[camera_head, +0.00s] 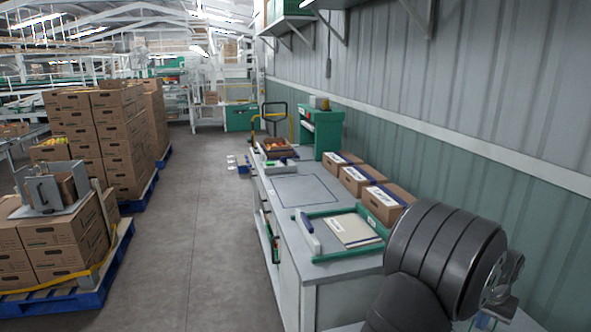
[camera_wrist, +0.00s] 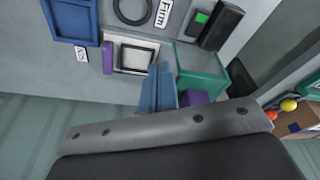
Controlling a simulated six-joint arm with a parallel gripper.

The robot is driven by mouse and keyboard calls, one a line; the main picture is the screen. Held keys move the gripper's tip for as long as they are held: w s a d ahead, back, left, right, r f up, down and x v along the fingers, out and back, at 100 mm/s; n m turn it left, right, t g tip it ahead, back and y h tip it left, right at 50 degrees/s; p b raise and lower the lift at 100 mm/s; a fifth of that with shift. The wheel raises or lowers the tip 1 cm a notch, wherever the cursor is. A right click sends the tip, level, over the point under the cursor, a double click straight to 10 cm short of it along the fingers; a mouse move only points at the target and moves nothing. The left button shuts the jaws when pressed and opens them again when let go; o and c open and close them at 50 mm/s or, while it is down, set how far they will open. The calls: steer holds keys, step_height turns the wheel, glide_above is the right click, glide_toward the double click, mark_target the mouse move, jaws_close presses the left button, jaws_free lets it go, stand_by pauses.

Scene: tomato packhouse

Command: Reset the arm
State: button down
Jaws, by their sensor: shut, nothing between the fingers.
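In the head view my arm reaches in at the lower right. My gripper (camera_head: 485,322) is at the bottom edge there, mostly hidden or cut off, with only a bit of blue finger showing. In the wrist view the two blue fingers of my gripper (camera_wrist: 158,88) stand side by side, shut with nothing between them. The grey gripper body with bolts fills the lower part of that view. The fingers touch nothing that I can make out.
A grey bench (camera_head: 285,215) runs along the wall, bearing a green-rimmed tray (camera_head: 315,214), several labelled cardboard boxes (camera_head: 383,208) and a green machine (camera_head: 328,132). Cartons (camera_head: 60,235) stand on blue pallets at left. The aisle floor (camera_head: 205,230) is clear. The wrist view shows a blue tray (camera_wrist: 72,38).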

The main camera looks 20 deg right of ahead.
steer(key=f, duration=0.7)
steer(key=shift+a+f, duration=0.2)
steer(key=a+r, duration=0.2)
steer(key=a, duration=0.5)
steer(key=d+v, duration=0.1)
steer(key=v, duration=0.6)
steer(key=shift+w+a+r, duration=0.2)
steer(key=shift+w+r, duration=0.15)
steer(key=shift+w, duration=0.05)
steer(key=c, duration=2.1)
jaws_free()
